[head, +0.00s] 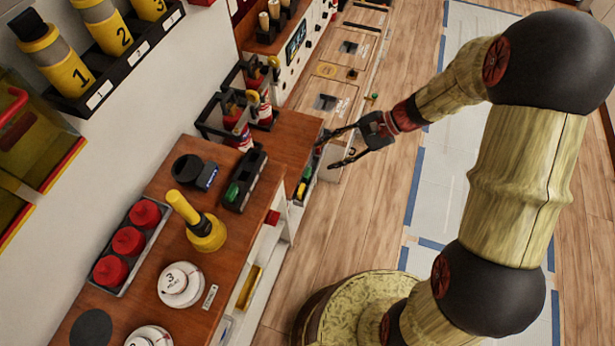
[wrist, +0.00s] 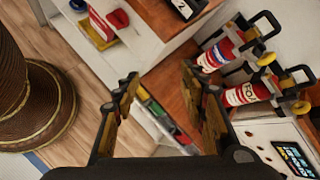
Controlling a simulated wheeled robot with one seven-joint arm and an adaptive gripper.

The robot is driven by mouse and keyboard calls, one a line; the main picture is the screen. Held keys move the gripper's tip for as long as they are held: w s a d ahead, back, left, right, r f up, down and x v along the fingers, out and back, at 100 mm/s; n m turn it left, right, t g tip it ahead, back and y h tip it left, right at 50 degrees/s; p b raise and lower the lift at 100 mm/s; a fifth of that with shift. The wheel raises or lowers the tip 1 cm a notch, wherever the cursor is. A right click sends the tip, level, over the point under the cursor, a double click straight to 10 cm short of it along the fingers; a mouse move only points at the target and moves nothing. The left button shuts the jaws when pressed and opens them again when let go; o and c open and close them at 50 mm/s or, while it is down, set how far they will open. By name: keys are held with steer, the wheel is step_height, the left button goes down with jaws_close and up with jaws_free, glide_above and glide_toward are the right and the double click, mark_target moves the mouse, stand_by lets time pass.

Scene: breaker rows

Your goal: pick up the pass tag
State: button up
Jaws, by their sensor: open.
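I cannot tell for certain which thing is the pass tag; no lettering on a tag is readable. A narrow dark rack (head: 308,172) at the counter's end holds small green and yellow pieces (head: 301,189). In the wrist view, green, yellow and red pieces (wrist: 156,108) show between my fingers, below the counter edge. My gripper (head: 328,155) is open and empty, its fingers pointing at the counter's end near this rack. In the wrist view, my gripper (wrist: 160,75) has its fingertips wide apart, touching nothing that I can make out.
The wooden counter (head: 225,205) carries a dark tray with a green piece (head: 232,192), a yellow handled tool (head: 206,232), red knobs (head: 128,240) and white discs (head: 181,284). Red-and-white canisters (wrist: 247,94) in black frames stand close by.

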steer(key=w+f+m+t+y, duration=0.2)
steer(key=w+f+m, duration=0.25)
steer(key=f, duration=0.65)
steer(key=m+t+y, duration=0.1)
steer(key=m+t, duration=0.2)
steer(key=m, duration=0.4)
glide_toward(310, 174)
steer(key=a, duration=0.2)
steer(key=b+x, duration=0.1)
steer(key=x, duration=0.2)
steer(key=b+x, duration=0.1)
steer(key=x, duration=0.2)
steer(key=shift+w+a+f, duration=0.1)
steer(key=shift+w+f, duration=0.15)
steer(key=shift+f, duration=0.05)
steer(key=shift+w+a+f, duration=0.1)
steer(key=shift+w+a, duration=0.1)
steer(key=shift+a, duration=0.25)
steer(key=c, duration=0.3)
steer(key=shift+c, duration=1.4)
